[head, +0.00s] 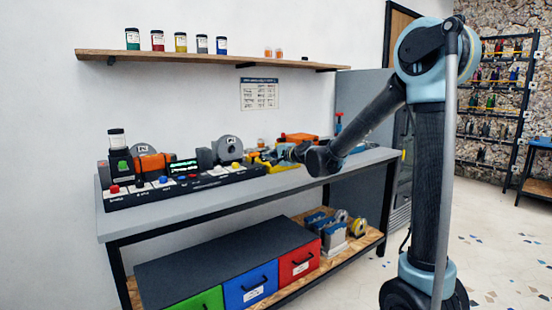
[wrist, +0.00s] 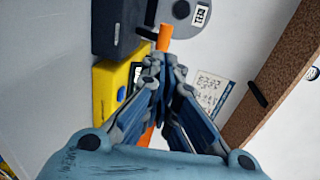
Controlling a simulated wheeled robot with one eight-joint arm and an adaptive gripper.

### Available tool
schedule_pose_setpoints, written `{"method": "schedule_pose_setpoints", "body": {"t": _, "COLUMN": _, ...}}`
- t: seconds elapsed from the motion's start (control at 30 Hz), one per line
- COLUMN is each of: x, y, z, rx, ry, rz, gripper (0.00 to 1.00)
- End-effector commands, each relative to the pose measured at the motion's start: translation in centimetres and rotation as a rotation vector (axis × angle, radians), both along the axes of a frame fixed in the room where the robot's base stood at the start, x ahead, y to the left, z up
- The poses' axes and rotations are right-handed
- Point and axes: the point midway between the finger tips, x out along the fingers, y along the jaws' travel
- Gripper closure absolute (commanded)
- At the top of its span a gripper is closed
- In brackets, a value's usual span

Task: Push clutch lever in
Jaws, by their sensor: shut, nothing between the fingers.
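My gripper (head: 288,154) is over the far right part of the workbench, beside a small yellow block (head: 262,160). In the wrist view my gripper (wrist: 164,62) is shut and empty. An orange bar (wrist: 165,37), which looks like the clutch lever, sticks out just past the fingertips. Whether they touch it I cannot tell. More orange shows between and below the fingers, partly hidden by them. A yellow block (wrist: 110,90) is left of the fingers. The lever cannot be made out in the head view.
A grey workbench (head: 236,188) carries a row of machines with coloured knobs on a black strip. A dark grey block (wrist: 118,25) and a grey round part (wrist: 192,14) are near the fingertips. A wooden shelf (head: 160,56) with jars hangs above.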

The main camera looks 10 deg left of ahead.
Motion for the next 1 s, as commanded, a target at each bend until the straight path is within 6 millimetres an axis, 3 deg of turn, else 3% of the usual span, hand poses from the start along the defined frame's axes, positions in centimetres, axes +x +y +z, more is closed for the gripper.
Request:
{"method": "schedule_pose_setpoints", "body": {"t": 0.5, "x": 3.8, "y": 4.5, "z": -1.3, "rx": -0.001, "ry": -0.001, "rz": 0.001, "gripper": 1.0}}
{"method": "schedule_pose_setpoints", "body": {"t": 1.0, "x": 4.3, "y": 4.7, "z": -1.4, "rx": -0.001, "ry": 0.0, "rz": 0.0, "gripper": 1.0}}
